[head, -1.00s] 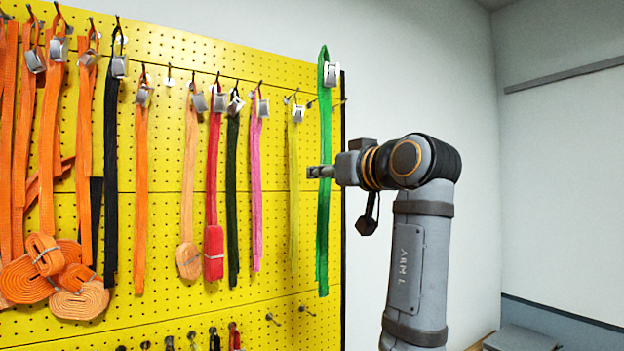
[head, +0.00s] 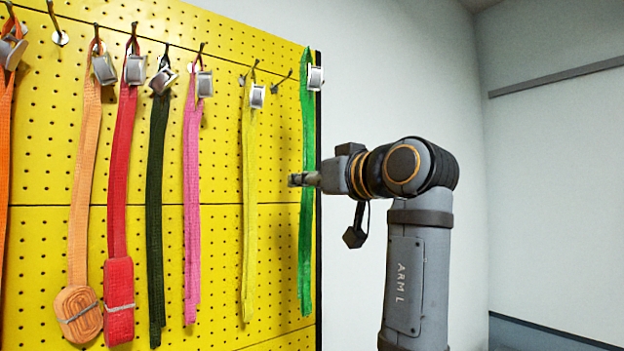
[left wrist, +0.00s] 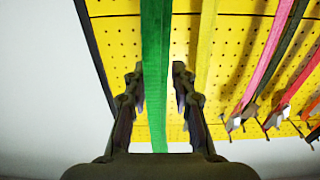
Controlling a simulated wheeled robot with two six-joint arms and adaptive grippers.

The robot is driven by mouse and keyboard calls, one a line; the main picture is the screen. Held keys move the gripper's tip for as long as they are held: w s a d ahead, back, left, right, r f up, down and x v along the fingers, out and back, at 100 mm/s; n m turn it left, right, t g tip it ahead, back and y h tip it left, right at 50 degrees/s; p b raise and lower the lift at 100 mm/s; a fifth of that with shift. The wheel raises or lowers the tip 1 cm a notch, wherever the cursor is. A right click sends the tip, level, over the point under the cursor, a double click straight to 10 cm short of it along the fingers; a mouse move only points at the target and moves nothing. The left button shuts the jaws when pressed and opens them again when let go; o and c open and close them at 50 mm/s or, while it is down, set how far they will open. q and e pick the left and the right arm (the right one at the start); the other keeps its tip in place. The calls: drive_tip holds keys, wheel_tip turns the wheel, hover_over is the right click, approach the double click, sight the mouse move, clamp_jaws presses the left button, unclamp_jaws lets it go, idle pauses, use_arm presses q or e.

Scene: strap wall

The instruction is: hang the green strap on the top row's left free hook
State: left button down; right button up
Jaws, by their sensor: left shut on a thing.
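The green strap (head: 307,180) hangs upright in front of the yellow board's right edge, with its grey buckle (head: 315,78) near the top. My left gripper (head: 297,180) is shut on the green strap partway down its length. In the left wrist view the green strap (left wrist: 155,60) runs between the two fingers (left wrist: 157,95). I cannot see the strap's loop on any hook. A bare hook (head: 57,28) stands in the top row between an orange and a peach strap. Another bare hook (head: 284,80) stands between the yellow and green straps. My right gripper is out of view.
The yellow pegboard (head: 225,230) also holds a peach strap (head: 83,180), a red strap (head: 122,170), a dark green strap (head: 155,200), a pink strap (head: 192,190) and a yellow strap (head: 249,200) left of the gripper.

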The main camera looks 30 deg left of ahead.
use_arm(q)
drive_tip(key=shift+f+x, duration=0.35)
drive_tip(key=shift+x, duration=1.15)
drive_tip(key=shift+f+x, duration=0.35)
drive_tip(key=shift+x, duration=1.1)
drive_tip(key=shift+f+x, duration=0.35)
drive_tip(key=shift+x, duration=1.15)
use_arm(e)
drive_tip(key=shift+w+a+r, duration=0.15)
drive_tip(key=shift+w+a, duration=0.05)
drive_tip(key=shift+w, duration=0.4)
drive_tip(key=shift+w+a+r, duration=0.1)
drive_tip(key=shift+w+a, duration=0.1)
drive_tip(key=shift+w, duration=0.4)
use_arm(q)
drive_tip(key=shift+w+d, duration=0.1)
drive_tip(key=shift+w, duration=0.05)
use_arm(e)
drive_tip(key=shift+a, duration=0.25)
use_arm(q)
drive_tip(key=c, duration=1)
unclamp_jaws()
